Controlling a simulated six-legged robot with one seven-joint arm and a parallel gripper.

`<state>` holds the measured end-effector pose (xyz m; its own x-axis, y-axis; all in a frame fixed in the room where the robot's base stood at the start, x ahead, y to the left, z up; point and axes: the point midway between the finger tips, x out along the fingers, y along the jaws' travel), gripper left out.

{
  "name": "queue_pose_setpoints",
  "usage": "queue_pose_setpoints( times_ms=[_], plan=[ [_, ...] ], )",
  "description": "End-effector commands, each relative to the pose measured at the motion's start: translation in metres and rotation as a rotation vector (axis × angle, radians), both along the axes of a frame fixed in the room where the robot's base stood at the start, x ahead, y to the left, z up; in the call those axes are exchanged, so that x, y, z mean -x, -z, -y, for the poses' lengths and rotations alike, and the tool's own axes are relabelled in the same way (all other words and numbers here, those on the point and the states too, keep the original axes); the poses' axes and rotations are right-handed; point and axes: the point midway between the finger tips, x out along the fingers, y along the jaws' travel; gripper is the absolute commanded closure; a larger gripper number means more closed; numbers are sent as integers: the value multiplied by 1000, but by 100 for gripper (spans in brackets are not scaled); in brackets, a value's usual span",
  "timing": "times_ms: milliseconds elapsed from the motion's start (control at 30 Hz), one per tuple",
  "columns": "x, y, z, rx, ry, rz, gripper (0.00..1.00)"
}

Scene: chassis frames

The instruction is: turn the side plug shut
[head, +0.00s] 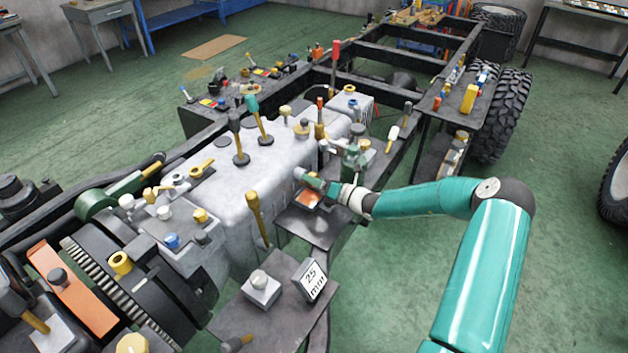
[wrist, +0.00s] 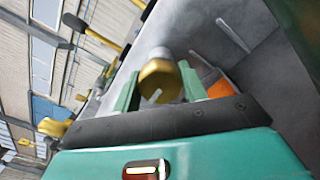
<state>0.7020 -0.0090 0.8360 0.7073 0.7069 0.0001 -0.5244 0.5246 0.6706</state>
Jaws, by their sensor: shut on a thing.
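The side plug (wrist: 158,80) is a brass-coloured round piece with a pale line across its face, close in front of me in the wrist view. My gripper (wrist: 159,72) has one green finger on each side of the plug and is shut on it. In the head view my gripper (head: 311,180) reaches from the right to the side wall of the grey casing (head: 235,190). The plug is mostly hidden there by the fingers. I cannot tell how far the plug is turned.
An orange piece (wrist: 214,82) lies just right of the fingers in the wrist view. A dark side shelf (head: 315,228) sits below my gripper. A "25 mm" sign (head: 311,279) stands on a lower plate. Levers (head: 254,215) rise from the casing.

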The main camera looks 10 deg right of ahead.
Motion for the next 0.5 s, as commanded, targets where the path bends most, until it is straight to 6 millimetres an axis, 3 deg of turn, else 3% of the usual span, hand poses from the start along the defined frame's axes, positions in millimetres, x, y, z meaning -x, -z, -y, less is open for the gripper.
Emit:
queue_pose_setpoints(
  times_ms=[500],
  plan=[
    [1,2,0,-47,0,-51,80]
  ],
)
